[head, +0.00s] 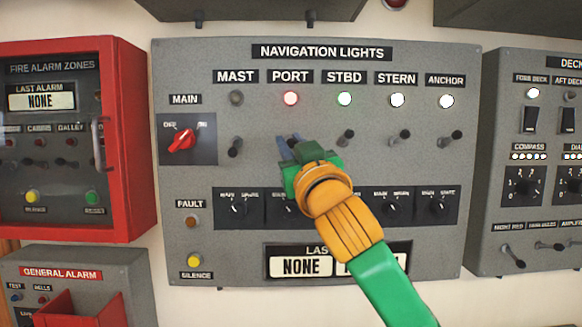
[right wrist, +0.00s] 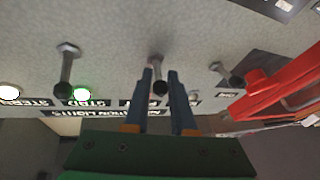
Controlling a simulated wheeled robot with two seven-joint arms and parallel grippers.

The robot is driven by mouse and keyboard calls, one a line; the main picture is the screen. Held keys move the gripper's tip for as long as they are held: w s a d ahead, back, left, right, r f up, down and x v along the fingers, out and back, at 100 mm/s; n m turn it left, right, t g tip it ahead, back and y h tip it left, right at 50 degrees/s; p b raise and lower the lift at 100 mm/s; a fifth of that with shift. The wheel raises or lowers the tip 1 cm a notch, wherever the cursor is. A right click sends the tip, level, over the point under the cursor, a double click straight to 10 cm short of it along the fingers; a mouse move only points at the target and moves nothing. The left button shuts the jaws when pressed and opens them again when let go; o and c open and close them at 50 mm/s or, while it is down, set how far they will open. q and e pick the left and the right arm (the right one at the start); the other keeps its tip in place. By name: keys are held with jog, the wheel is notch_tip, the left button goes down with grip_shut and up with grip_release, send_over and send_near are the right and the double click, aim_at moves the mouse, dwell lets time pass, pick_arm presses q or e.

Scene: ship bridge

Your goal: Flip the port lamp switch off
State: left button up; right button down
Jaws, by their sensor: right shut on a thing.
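The grey navigation lights panel (head: 210,62) fills the middle of the head view. Its port lamp (head: 290,98) glows red. My right gripper (head: 289,148) is at the port column and covers most of the port switch there. In the right wrist view the port switch (right wrist: 159,76), a dark metal lever, stands between the two blue fingers of the right gripper (right wrist: 164,82). The gripper is shut on it. The lever's exact tilt is hard to tell. My left gripper is out of view.
The starboard switch (head: 347,137), its knob raised, and the mast switch (head: 235,148), its knob lowered, flank the gripper. The mast lamp (head: 236,98) is dark; the starboard lamp (head: 344,98) is green. A red main knob (head: 181,140) and small selector knobs (head: 239,208) sit nearby.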

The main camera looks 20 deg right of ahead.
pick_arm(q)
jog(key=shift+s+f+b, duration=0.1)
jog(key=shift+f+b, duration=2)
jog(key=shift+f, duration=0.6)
pick_arm(e)
jog(key=shift+w+f+n+t+y, duration=0.1)
jog(key=shift+f+n+t+y, duration=0.3)
jog(key=shift+t, duration=0.5)
jog(key=shift+w+f+n+t+y, duration=0.1)
jog(key=shift+f+n+t+y, duration=0.1)
jog(key=shift+f+n+t, duration=0.55)
jog(key=shift+r+t+y, duration=0.25)
jog(key=shift+y, duration=0.05)
jog(key=shift+s, duration=0.1)
jog(key=c, duration=0.8)
grip_release()
jog(key=shift+r, duration=0.1)
jog(key=shift+o, duration=0.2)
pick_arm(q)
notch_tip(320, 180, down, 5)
jog(key=b, duration=0.5)
pick_arm(e)
jog(key=v, duration=0.7)
